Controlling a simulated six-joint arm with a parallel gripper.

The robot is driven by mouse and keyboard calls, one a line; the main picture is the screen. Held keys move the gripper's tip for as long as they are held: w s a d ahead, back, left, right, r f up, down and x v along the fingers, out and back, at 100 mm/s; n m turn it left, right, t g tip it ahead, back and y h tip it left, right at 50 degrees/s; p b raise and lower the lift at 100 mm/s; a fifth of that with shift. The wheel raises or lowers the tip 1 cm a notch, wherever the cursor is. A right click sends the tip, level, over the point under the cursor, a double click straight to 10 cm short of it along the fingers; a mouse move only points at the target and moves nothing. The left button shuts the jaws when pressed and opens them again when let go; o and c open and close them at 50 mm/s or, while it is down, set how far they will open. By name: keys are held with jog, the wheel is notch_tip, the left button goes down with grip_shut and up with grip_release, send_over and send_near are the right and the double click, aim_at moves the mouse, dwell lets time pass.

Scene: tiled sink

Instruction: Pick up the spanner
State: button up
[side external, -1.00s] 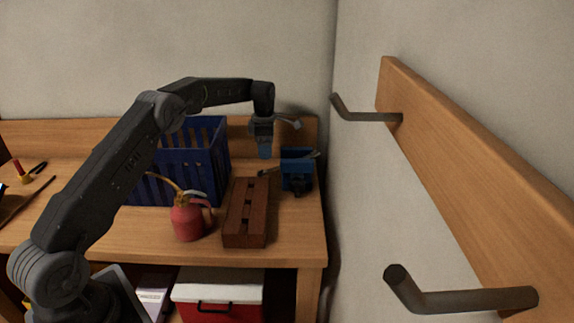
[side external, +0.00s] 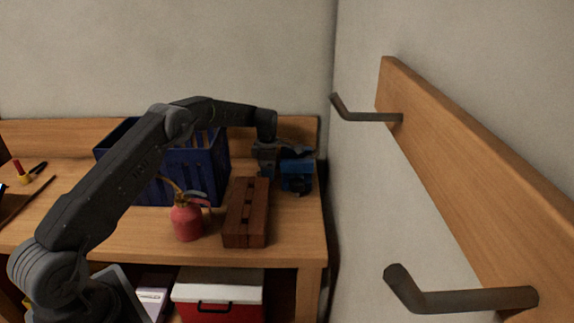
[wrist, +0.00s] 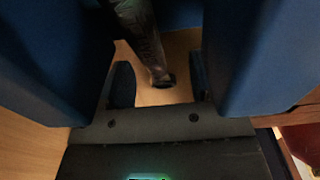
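The spanner (wrist: 140,32) shows in the wrist view as a dark metal handle with a ring-like end, lying between my gripper's blue fingers. Bare gaps show on both sides of its ring end. In the side view it is mostly hidden behind my gripper. My gripper (side external: 267,170) is low at the back right of the bench, just left of a blue vise-like block (side external: 297,178). Its fingers are apart, either side of the handle. I cannot tell whether either finger touches it.
A brown slotted wooden block (side external: 246,222) lies just in front of my gripper. A red oil can (side external: 187,220) stands left of it, and a blue crate (side external: 200,180) behind that. The wall (side external: 450,60) is close on the right, with metal hooks.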

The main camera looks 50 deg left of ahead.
jog(key=c, duration=1)
jog(key=shift+o, duration=0.2)
